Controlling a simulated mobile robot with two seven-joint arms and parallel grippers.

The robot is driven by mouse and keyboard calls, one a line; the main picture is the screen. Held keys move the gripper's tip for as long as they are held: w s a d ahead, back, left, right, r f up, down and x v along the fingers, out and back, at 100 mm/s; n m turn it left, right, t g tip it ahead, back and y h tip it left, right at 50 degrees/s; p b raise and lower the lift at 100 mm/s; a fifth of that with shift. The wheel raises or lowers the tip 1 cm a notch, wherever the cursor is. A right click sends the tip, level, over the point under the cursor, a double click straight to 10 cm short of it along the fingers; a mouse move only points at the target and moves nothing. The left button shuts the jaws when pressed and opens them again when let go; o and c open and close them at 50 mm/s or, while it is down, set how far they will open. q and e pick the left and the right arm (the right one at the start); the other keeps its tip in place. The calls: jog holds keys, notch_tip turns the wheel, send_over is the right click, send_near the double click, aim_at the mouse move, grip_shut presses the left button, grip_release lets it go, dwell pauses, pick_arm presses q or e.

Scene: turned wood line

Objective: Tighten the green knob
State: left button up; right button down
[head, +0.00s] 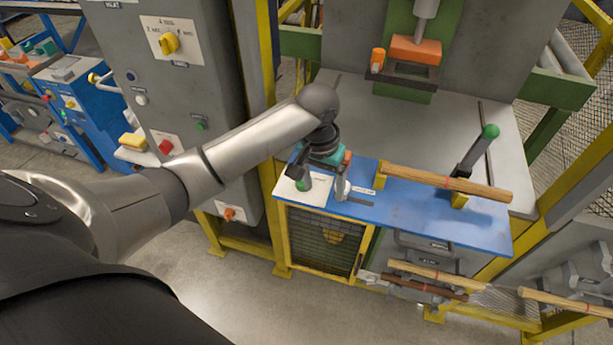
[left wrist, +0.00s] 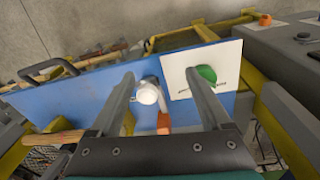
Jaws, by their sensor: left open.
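The green knob (head: 303,184) sits on a white plate (head: 288,187) at the left end of the blue bench top (head: 400,205). It also shows in the left wrist view (left wrist: 206,73), just beside the tip of the right-hand finger, partly behind it; I cannot tell if they touch. My left gripper (head: 318,181) is open above this end of the bench, and its fingers also show in the left wrist view (left wrist: 160,75). A silver-white round part (left wrist: 147,92) shows between the fingers, with no grip on it. My right gripper is not in view.
A turned wood piece (head: 445,181) rests on yellow supports along the bench. A black lever with a green top (head: 490,132) stands at the right. A grey cabinet (head: 190,85) with knobs stands left. More wood pieces (head: 428,273) lie below the front edge.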

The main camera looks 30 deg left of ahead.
pick_arm(q)
jog(key=w+a+r+n, duration=0.3)
jog(key=a+r, duration=0.4)
jog(key=r, duration=0.3)
jog(key=shift+g+y, duration=0.3)
jog(key=shift+g, duration=0.1)
notch_tip(320, 180, down, 15)
jog(key=shift+w+r+b, duration=0.1)
jog(key=shift+w+b, duration=0.05)
jog(key=shift+b, duration=0.65)
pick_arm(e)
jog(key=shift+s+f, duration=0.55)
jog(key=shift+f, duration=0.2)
pick_arm(q)
grip_shut()
